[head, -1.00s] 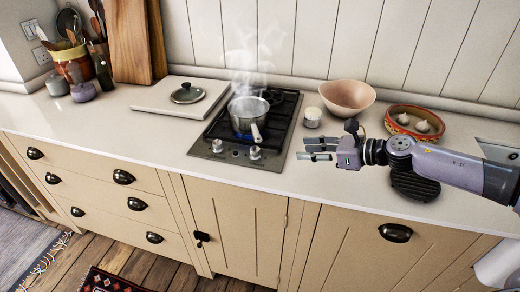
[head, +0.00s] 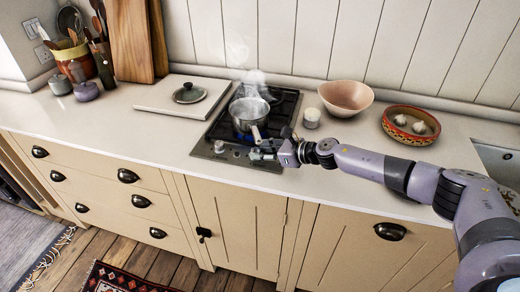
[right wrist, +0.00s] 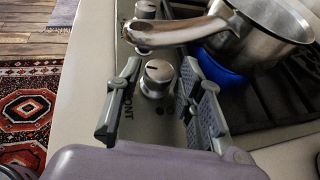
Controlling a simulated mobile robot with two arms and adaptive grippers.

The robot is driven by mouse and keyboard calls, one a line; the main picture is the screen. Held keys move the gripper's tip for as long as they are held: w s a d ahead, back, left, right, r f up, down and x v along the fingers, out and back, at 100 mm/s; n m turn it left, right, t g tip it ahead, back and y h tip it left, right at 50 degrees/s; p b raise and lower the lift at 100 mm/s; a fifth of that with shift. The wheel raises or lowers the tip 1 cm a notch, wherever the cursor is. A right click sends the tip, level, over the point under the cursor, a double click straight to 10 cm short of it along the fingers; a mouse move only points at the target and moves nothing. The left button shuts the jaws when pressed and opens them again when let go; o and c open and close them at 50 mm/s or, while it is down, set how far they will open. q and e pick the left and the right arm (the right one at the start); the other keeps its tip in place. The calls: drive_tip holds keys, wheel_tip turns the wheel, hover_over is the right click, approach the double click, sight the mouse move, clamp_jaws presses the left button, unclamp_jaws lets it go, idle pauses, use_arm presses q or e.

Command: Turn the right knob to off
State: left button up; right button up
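The gas hob (head: 205,148) has two silver knobs on its front panel. The left knob (head: 219,147) is in clear view in the head view. The right knob (right wrist: 157,78) shows in the right wrist view between the fingers of my right gripper (right wrist: 160,100); in the head view it is largely hidden by that gripper (head: 262,152). The fingers are spread, one on each side of the knob, with visible gaps. A steaming steel saucepan (head: 249,113) sits on the burner, and a blue flame glows under it (right wrist: 222,72). My left gripper is not in view.
The saucepan's handle (right wrist: 175,32) reaches out over the hob's front, close to the fingers. A lid (head: 188,93) lies on a white board to the left. A small white jar (head: 312,117), pink bowl (head: 346,96) and patterned dish (head: 411,125) stand to the right.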

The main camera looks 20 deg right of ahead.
drive_tip(key=shift+w+a+f, duration=0.1)
drive_tip(key=shift+w+a, duration=0.1)
drive_tip(key=shift+a, duration=0.05)
drive_tip(key=shift+c, duration=0.3)
